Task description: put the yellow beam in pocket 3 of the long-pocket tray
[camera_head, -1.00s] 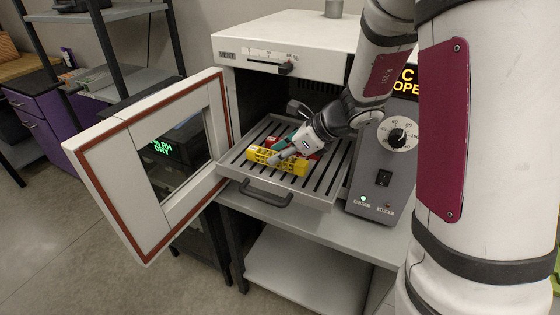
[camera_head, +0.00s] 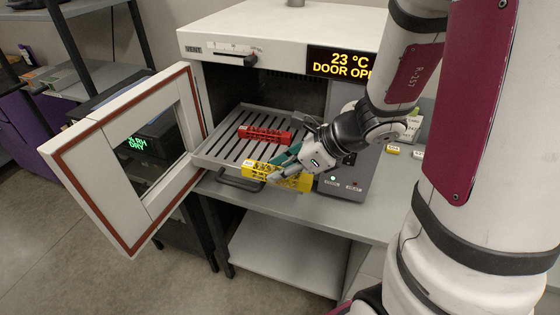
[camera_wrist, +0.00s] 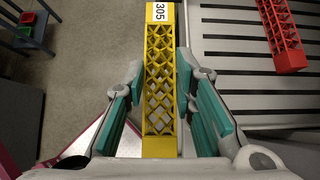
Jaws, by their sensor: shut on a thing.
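The yellow lattice beam (camera_head: 262,171) is held in the air past the front right edge of the oven's slatted shelf. My gripper (camera_head: 286,167) is shut on the beam. The wrist view also shows the beam (camera_wrist: 160,75), between my gripper's teal pads (camera_wrist: 160,95), with a white label reading 305 at its far end. The beam's long side runs away from the palm in that view. The long-pocket tray and its pocket 3 cannot be made out in these frames.
A red lattice beam (camera_head: 265,134) lies on the slatted shelf (camera_head: 215,150), which is drawn out of the open oven (camera_head: 290,28). The oven door (camera_head: 125,160) stands open to the left. A table surface (camera_head: 330,207) below the shelf is clear. Small labelled items (camera_head: 393,151) stand behind my arm.

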